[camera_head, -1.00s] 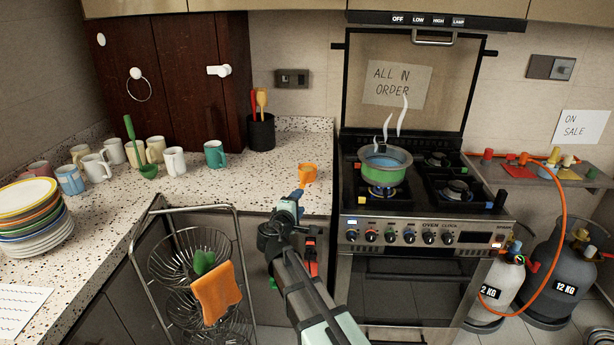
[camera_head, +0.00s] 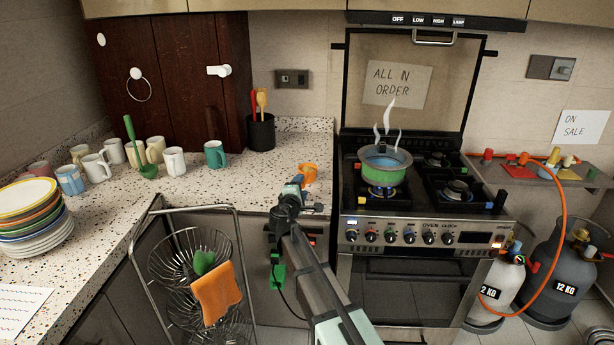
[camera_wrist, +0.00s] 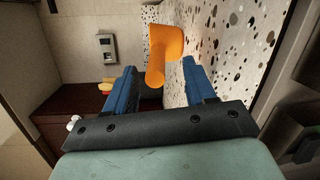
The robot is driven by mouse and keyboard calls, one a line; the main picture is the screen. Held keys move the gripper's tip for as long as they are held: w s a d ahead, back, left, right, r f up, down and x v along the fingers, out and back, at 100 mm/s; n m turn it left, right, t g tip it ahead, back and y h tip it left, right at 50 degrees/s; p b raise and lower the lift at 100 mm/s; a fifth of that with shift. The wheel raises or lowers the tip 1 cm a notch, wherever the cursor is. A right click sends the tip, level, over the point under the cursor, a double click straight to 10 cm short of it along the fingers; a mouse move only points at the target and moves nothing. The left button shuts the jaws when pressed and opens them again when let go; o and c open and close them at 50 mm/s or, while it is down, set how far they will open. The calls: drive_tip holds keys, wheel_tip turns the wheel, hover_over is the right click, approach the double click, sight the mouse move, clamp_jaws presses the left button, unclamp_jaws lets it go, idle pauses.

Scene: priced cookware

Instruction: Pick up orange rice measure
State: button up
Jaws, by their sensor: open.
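The orange rice measure (camera_head: 309,171) is a small cup standing on the speckled counter, left of the stove. In the wrist view the orange rice measure (camera_wrist: 164,50) appears just beyond the fingertips, with its handle pointing down between them. My gripper (camera_head: 298,181) is at the front edge of the counter, just in front of the measure and slightly left of it. In the wrist view my gripper (camera_wrist: 162,78) has its two blue fingers spread apart with nothing held. The far part of the measure is partly cut off by the view's geometry, and contact with the fingers cannot be told.
A stove (camera_head: 430,180) with a steaming green pot (camera_head: 385,166) stands right of the measure. A black utensil holder (camera_head: 261,133) and a teal mug (camera_head: 215,154) stand farther back left. A wire rack (camera_head: 190,262) stands below left. The counter around the measure is clear.

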sight(306, 179)
drive_tip(key=shift+x, duration=2.65)
drive_tip(key=shift+r, duration=0.15)
drive_tip(key=shift+c, duration=0.2)
clamp_jaws()
